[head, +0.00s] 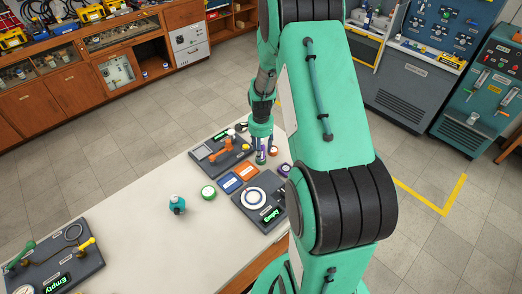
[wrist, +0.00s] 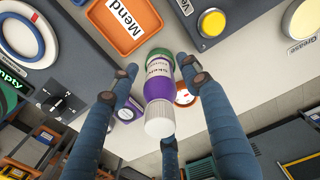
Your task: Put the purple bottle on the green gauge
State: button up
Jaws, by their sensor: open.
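The purple bottle (wrist: 160,93), with a white ribbed cap, a white label and a green band at its far end, stands between my gripper's spread fingers in the wrist view. In the head view the purple bottle (head: 260,157) shows just below my gripper (head: 260,146) at the table's far end. My gripper (wrist: 162,80) is open around the bottle; contact cannot be told. The green gauge (head: 208,192), a round disc with a pale face, lies on the table to the left of the blue and orange trays, apart from the bottle. I cannot make it out in the wrist view.
A blue tray (head: 230,183) and an orange tray (head: 246,171) lie between gauge and bottle. Boards with a white ring (head: 253,197) and an orange handle (head: 221,155) flank them. A red-rimmed gauge (wrist: 185,95) is close to the bottle. A teal object (head: 177,205) stands on open tabletop.

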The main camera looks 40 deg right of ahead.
jog(key=shift+r, duration=0.1)
notch_tip(320, 180, up, 12)
jog(key=shift+r+p, duration=0.1)
jog(key=shift+p, duration=0.6)
dwell(0.4)
jog(key=shift+a, duration=0.1)
jog(key=s+a+r+n+t, duration=0.1)
jog(key=s+a+r+n, duration=0.25)
jog(key=a+r, duration=0.6)
jog(key=s+a+r+n+t, duration=0.2)
jog(key=a+r+n, duration=0.3)
jog(key=a+r, duration=0.5)
jog(key=s+a+r+n+t, duration=0.1)
jog(key=s+a+r+n, duration=0.3)
jog(key=s+a, duration=0.2)
jog(key=s+a+r+n+t, duration=0.1)
jog(key=s+a+r+n, duration=0.3)
jog(key=s+a, duration=0.3)
jog(key=s+r, duration=0.1)
jog(key=s, duration=0.3)
jog(key=shift+t, duration=0.3)
